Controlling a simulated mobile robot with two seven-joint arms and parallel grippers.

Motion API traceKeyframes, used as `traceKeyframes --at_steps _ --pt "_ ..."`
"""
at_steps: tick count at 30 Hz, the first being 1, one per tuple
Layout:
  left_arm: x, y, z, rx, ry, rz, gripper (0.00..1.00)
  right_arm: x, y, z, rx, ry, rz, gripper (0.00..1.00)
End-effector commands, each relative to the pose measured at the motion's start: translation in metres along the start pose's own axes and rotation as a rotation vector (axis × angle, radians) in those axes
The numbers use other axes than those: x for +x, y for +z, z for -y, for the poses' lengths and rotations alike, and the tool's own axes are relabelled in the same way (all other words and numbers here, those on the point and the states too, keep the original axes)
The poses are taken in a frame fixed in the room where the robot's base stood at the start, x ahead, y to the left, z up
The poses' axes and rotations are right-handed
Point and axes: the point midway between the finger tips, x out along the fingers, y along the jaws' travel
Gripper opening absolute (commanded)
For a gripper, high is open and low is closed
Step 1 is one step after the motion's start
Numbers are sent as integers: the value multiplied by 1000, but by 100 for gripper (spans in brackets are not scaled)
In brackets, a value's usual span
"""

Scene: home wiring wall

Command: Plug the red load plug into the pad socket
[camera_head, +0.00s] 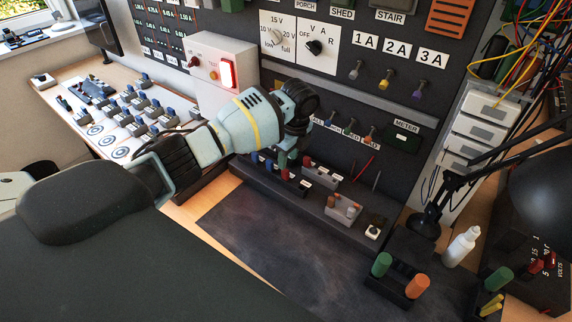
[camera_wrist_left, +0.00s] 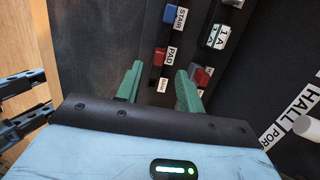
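My left gripper (camera_head: 291,160) hangs low over the black plug strip at the foot of the wall in the head view. In the left wrist view its green fingers (camera_wrist_left: 160,72) are apart, with nothing visibly clamped between them. A red plug (camera_wrist_left: 159,56) stands beside the PAD label (camera_wrist_left: 172,58), between and just beyond the fingertips. A second red piece (camera_wrist_left: 202,76) on a grey block is close by the right-hand finger. I cannot tell whether either red piece touches a finger. The pad socket's opening is not visible.
A blue plug (camera_wrist_left: 171,15) stands by the STAIR label. A grey block (camera_head: 343,209) with orange-brown pegs, a tray with green and orange cylinders (camera_head: 417,286), and a white bottle (camera_head: 461,246) are to the right. The dark mat (camera_head: 270,235) in front is clear.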

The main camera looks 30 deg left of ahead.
Motion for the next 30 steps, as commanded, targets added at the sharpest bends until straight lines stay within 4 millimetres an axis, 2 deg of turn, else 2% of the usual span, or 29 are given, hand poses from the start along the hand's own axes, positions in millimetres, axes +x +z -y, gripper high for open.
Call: traceKeyframes --at_steps 3,9,30 --pt "-17 0 1 1 -3 0 38 0 -2 -1 -4 1 -4 36" --pt "-28 0 0 1 1 0 38 -1 -1 -4 -15 1 -2 36" --pt "-28 0 0 1 1 0 38 0 -1 -3 -9 2 -1 36"
